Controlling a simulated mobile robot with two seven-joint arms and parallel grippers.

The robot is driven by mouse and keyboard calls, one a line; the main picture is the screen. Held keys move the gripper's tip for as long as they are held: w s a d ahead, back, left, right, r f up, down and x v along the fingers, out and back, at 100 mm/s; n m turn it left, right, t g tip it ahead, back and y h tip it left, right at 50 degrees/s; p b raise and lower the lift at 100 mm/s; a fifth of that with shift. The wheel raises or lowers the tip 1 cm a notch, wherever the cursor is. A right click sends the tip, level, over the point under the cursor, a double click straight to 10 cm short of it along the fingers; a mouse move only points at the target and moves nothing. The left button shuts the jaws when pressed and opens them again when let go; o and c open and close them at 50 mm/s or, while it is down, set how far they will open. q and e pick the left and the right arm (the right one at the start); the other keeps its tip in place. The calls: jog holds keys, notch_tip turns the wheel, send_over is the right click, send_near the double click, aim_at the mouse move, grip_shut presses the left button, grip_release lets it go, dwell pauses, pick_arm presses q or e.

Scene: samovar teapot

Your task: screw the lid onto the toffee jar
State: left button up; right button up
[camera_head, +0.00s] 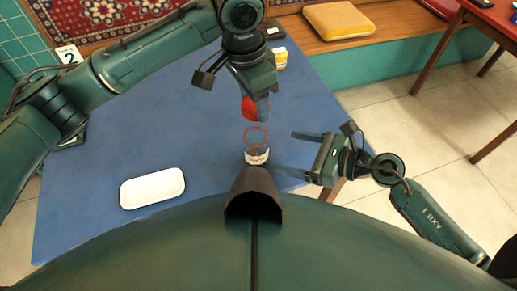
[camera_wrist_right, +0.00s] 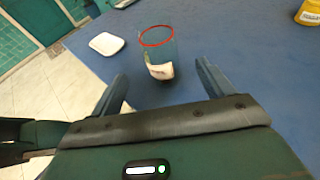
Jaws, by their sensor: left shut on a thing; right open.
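The toffee jar (camera_head: 257,147) stands upright on the blue table, a clear jar with a red rim and a pale label. Its mouth is uncovered. It also shows in the right wrist view (camera_wrist_right: 158,55), ahead of and between the fingers. The red lid (camera_head: 249,108) is held by my left gripper (camera_head: 257,100), which is shut on it above and behind the jar, apart from it. My right gripper (camera_head: 306,155) is open and empty, to the right of the jar, its fingers pointing toward it. The right wrist view shows its two spread fingers (camera_wrist_right: 160,90).
A white dish (camera_head: 152,187) lies at the table's front left. A yellow container (camera_head: 280,58) stands at the back right, near a dark small item (camera_head: 273,31).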

aim_at(250, 143)
jog(key=x, duration=1.2)
jog(key=shift+c, duration=0.4)
jog(key=c, duration=1.4)
pick_arm(q)
jog(key=shift+f, duration=2.55)
